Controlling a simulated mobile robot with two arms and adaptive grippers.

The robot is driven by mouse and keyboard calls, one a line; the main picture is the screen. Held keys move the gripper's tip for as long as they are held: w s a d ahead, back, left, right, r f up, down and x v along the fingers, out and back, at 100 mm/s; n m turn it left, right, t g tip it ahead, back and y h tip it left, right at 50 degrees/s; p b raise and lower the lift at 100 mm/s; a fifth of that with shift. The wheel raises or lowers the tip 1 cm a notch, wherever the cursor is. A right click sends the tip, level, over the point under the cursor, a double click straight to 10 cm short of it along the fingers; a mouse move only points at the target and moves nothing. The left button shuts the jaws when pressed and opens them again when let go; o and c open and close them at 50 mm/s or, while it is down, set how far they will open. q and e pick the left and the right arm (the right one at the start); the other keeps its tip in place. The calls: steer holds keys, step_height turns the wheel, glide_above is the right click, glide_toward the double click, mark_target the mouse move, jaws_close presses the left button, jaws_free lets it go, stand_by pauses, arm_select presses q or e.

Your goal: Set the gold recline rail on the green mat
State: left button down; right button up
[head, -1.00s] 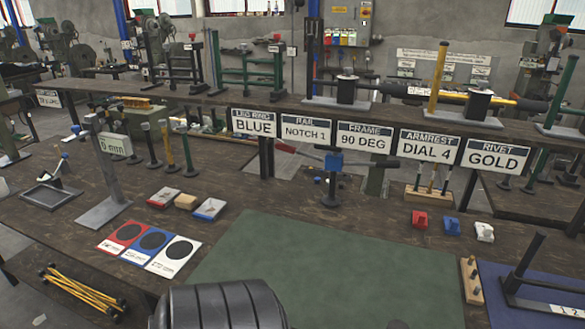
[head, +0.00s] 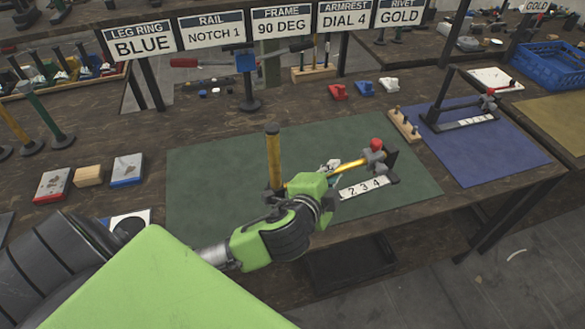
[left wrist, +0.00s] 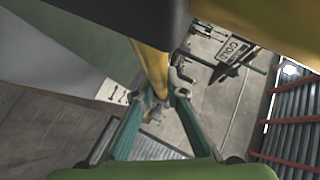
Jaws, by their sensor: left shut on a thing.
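The gold recline rail (head: 274,158) has an upright gold post, a slanting gold rod, a red knob and a plate marked with numbers. It is over the green mat (head: 215,165), well inside the mat's outline. I cannot tell whether its base touches the mat. My left gripper (head: 328,176) is shut on the rail's gold part, between the post and the red knob. The gripper and wrist hide part of the rail's base. In the left wrist view, the gold bar (left wrist: 151,68) runs between the fingers (left wrist: 155,98). My right gripper is out of view.
A similar black rail (head: 462,122) stands on the blue mat (head: 500,158) at the right. A small wooden peg block (head: 405,124) sits between the mats. Red, blue and white small parts lie behind the green mat. Signs (head: 212,33) stand behind; a blue crate (head: 550,66) is farther right.

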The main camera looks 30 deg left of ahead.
arm_select(q)
steer(key=w+a+r+m+h, duration=0.1)
steer(key=w+a+r, duration=0.15)
steer(key=w, duration=0.35)
glide_above(293, 167)
steer(key=shift+h, duration=0.3)
step_height(293, 167, down, 10)
steer(key=shift+a+r+p, duration=0.1)
steer(key=shift+p, duration=0.35)
step_height(293, 167, down, 2)
steer(key=shift+f, duration=0.5)
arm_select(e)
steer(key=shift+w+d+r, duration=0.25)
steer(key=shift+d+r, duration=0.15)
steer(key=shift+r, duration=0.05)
